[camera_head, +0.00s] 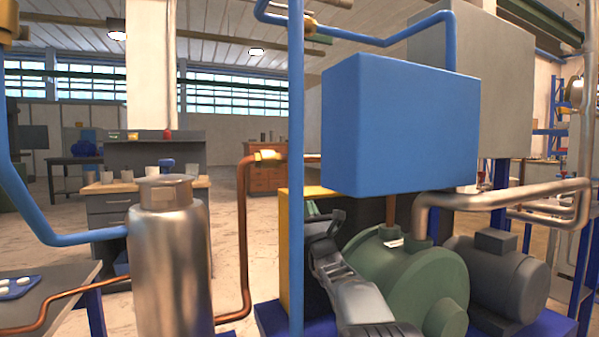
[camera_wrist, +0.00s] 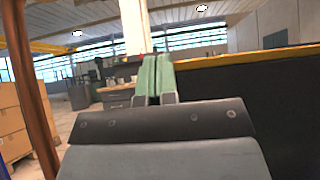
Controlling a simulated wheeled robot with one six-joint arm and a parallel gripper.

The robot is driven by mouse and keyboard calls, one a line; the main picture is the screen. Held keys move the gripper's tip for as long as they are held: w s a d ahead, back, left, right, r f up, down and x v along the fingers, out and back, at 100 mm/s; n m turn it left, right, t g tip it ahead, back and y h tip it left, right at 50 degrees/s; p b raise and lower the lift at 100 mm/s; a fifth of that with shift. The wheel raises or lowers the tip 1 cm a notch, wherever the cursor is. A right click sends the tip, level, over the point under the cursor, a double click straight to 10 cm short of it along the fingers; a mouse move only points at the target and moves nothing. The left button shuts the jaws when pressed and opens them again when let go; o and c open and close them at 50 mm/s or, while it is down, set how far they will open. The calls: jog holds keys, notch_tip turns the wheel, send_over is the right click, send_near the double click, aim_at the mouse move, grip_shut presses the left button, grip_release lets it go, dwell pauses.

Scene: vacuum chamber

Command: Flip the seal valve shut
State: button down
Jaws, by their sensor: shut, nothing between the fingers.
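A brass fitting (camera_head: 267,156) sits at the top bend of a copper pipe (camera_head: 242,235), left of the blue upright pipe. It may be the seal valve; I cannot make out its handle or position. My gripper (camera_head: 312,210) is low in front of the yellow-edged dark panel, right of the blue upright pipe and below the brass fitting, apart from it. In the wrist view my gripper's green fingers (camera_wrist: 157,76) are together with nothing between them. A brown pipe (camera_wrist: 28,85) stands at the left of that view; no valve shows clearly there.
A steel cylinder (camera_head: 172,260) stands at front left. A blue box (camera_head: 400,125) hangs above a green pump (camera_head: 405,275) and grey motor (camera_head: 497,280). The blue upright pipe (camera_head: 296,120) crosses in front. A yellow-edged dark panel (camera_wrist: 265,95) is close on the wrist view's right.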

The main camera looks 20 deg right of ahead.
jog(key=s+r+p+x, duration=0.2)
jog(key=p+x, duration=0.6)
jog(key=x, duration=0.3)
jog(key=shift+w+r, duration=0.2)
jog(key=shift+w, duration=0.05)
